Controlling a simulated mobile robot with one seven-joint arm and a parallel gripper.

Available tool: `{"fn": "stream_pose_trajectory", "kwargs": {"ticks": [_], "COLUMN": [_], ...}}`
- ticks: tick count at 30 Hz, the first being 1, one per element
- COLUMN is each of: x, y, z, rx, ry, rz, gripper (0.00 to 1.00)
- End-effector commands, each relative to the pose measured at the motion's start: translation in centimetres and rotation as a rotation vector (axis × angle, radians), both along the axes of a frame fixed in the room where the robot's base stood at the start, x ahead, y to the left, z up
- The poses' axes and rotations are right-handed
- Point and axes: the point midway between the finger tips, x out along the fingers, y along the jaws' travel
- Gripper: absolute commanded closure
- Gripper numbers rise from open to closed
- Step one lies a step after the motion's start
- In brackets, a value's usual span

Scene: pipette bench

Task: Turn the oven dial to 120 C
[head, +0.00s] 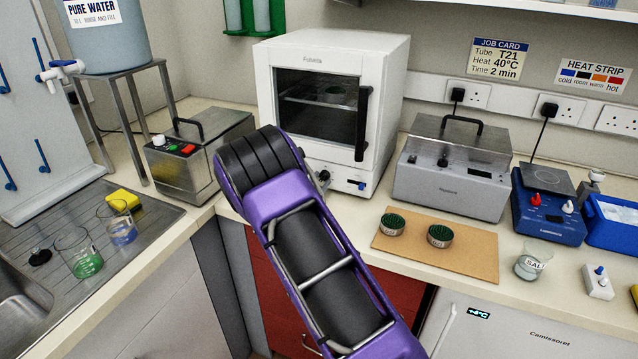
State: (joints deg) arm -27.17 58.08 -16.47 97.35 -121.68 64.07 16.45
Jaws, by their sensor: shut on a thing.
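The white oven (386,90) stands on the bench against the back wall, its dark glass door closed. Its dial (324,175) is low on the front panel, partly hidden by my arm. My gripper (319,184) is at this dial, mostly hidden behind my purple arm, and is shut on it. The dial's pointer and scale are too small and covered to read.
A metal bath (455,165) stands close right of the oven, another metal box (185,160) to its left. A board (470,258) with two green-topped round pots lies in front right. Glass beakers (82,255) stand at the left by the sink.

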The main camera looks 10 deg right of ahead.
Motion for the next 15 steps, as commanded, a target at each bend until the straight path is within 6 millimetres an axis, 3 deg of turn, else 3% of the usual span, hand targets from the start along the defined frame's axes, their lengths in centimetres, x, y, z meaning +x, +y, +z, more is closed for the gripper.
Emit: {"fn": "stream_pose_trajectory", "kwargs": {"ticks": [15], "x": [0.03], "y": [0.04], "z": [-0.55], "rx": [0.15], "ry": [-0.101], "rz": [-0.001], "gripper": [1.0]}}
